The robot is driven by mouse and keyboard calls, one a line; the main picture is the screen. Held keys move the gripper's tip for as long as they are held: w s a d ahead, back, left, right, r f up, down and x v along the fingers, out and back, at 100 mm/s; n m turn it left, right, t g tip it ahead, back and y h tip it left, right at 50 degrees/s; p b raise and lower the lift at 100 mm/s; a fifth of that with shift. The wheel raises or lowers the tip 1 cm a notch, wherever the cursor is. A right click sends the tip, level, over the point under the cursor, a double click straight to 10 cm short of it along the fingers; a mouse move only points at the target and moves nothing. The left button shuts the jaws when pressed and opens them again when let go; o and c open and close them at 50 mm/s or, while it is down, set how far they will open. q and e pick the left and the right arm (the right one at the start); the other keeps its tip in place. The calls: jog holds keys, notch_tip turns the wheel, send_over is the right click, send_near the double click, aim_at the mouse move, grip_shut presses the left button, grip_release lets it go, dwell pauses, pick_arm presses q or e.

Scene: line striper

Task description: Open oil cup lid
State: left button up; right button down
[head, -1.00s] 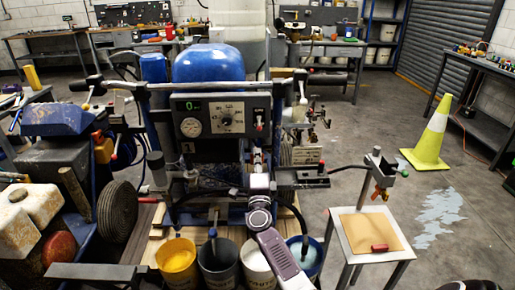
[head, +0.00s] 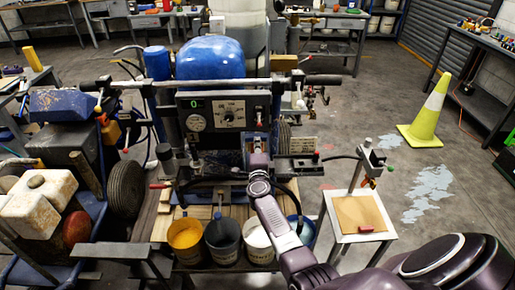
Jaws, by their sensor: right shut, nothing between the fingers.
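The line striper (head: 208,58) stands in the middle, with a blue rounded cover and a control panel (head: 228,117) bearing a gauge, a dial and a green readout. I cannot make out the oil cup or its lid for certain; a small dark cylinder (head: 166,158) stands at the machine's left front. My right arm reaches up from the lower right. Its gripper (head: 257,143) is shut and empty, just below the panel's right part, in front of the machine. Whether it touches anything there is hidden. My left gripper is not in view.
Yellow (head: 185,234), dark (head: 222,237) and white (head: 257,240) buckets stand below the machine's front. A small stand (head: 340,236) with a tan top is at the right. A yellow-green cone (head: 427,112) stands on open floor.

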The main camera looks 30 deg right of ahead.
jog(key=shift+w+d, duration=0.2)
jog(key=shift+w, duration=0.2)
dwell(0.4)
jog(key=shift+r, duration=0.1)
